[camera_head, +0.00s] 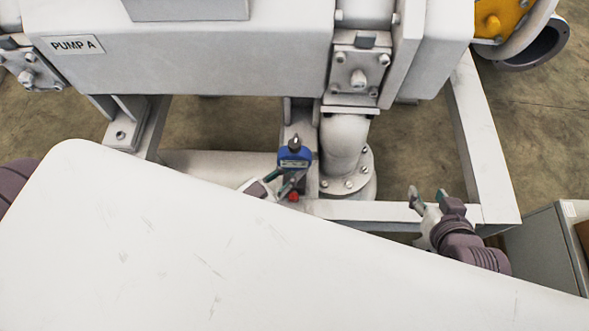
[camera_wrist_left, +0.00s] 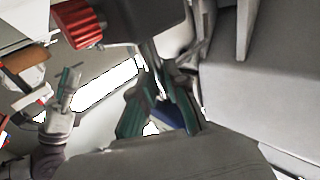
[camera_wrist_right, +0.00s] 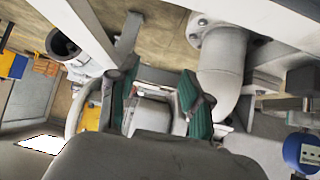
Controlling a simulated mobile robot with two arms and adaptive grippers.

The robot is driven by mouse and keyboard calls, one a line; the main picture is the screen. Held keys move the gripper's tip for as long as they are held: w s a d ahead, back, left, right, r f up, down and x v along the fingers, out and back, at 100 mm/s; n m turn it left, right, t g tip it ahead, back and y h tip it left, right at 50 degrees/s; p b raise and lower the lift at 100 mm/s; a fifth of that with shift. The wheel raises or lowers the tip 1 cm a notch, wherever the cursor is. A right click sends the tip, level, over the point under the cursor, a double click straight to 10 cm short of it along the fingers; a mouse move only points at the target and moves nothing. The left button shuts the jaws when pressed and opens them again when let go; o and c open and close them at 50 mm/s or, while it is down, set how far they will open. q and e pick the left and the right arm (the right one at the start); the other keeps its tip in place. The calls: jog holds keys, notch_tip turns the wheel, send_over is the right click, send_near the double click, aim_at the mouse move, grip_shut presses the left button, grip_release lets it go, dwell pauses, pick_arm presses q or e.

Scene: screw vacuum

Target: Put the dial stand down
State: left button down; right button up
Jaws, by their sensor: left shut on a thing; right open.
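The dial stand shows in the head view as a blue dial (camera_head: 295,159) with a small red knob (camera_head: 293,197) below it. My left gripper (camera_head: 276,184) is shut on the stand beside the pump frame. In the left wrist view, the stand's dark base block (camera_wrist_left: 140,18) and red knob (camera_wrist_left: 77,24) are large at the top, and its thin post runs down between my fingers (camera_wrist_left: 160,98). The blue dial (camera_wrist_right: 301,151) also shows at the right wrist view's edge. Whether the base touches a surface is hidden. My right gripper (camera_head: 428,198) is open and empty.
A large white panel (camera_head: 200,240) fills the foreground and hides most of my arms. The grey pump housing labelled PUMP A (camera_head: 190,60) stands behind. A flanged pipe elbow (camera_head: 346,150) is just right of the dial. A frame beam (camera_head: 375,211) runs along the front.

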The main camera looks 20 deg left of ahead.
pick_arm(q)
jog(key=shift+f, duration=0.25)
pick_arm(e)
jog(key=shift+w+a+r+t, duration=0.25)
jog(key=shift+w+r+t, duration=0.35)
jog(key=shift+w+r, duration=0.1)
pick_arm(q)
jog(key=shift+f, duration=0.15)
jog(key=c, duration=1.2)
grip_release()
jog(key=shift+f, duration=0.15)
pick_arm(e)
jog(key=shift+w, duration=0.1)
